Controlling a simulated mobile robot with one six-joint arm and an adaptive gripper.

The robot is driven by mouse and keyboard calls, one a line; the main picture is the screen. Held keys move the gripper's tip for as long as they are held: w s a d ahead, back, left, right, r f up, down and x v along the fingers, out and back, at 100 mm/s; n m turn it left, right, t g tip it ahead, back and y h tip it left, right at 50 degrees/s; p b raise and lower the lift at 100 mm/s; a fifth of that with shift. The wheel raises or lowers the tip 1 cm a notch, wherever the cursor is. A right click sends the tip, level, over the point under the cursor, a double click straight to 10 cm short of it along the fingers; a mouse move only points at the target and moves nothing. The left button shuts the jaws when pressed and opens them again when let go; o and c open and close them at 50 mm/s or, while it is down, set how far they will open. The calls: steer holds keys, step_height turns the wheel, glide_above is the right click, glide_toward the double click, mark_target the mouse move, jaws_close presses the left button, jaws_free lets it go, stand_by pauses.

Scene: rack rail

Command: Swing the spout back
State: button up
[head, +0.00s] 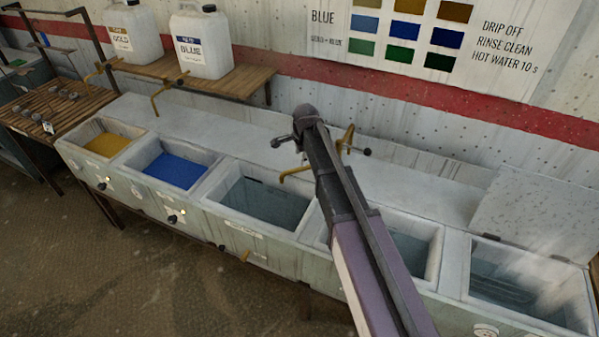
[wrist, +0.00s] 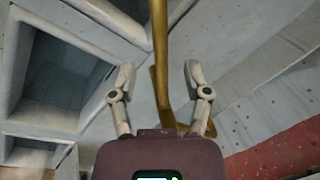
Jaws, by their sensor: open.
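A brass spout (head: 296,171) rises from the back ledge of the trough behind my arm. Its bent upper part shows right of my arm, and its low end hangs near the back right of the empty middle basin. My arm hides the part between. In the wrist view the brass spout (wrist: 160,48) runs lengthwise between the two fingers of my gripper (wrist: 160,72), with a gap on each side. My gripper is open and holds nothing. In the head view the fingers are mostly hidden by my wrist.
The trough holds a gold basin (head: 108,144), a blue basin (head: 175,170), the middle basin (head: 262,203) and further basins to the right. Two jugs, gold (head: 133,36) and blue (head: 202,44), stand on a wooden shelf (head: 232,82) with brass taps below. The right basin's lid (head: 535,213) is raised.

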mark_target(300, 168)
steer(key=shift+w+a+f+b, duration=0.1)
steer(key=shift+w+f+b, duration=0.1)
steer(key=shift+f+b, duration=0.85)
steer(key=shift+w+a+f+b, duration=0.1)
steer(key=shift+w+f+b, duration=0.1)
steer(key=shift+f+b, duration=0.8)
steer(key=shift+w+a+f+b, duration=0.1)
steer(key=shift+w+f+b, duration=0.1)
steer(key=shift+f+b, duration=0.85)
steer(key=shift+f, duration=0.15)
jaws_close()
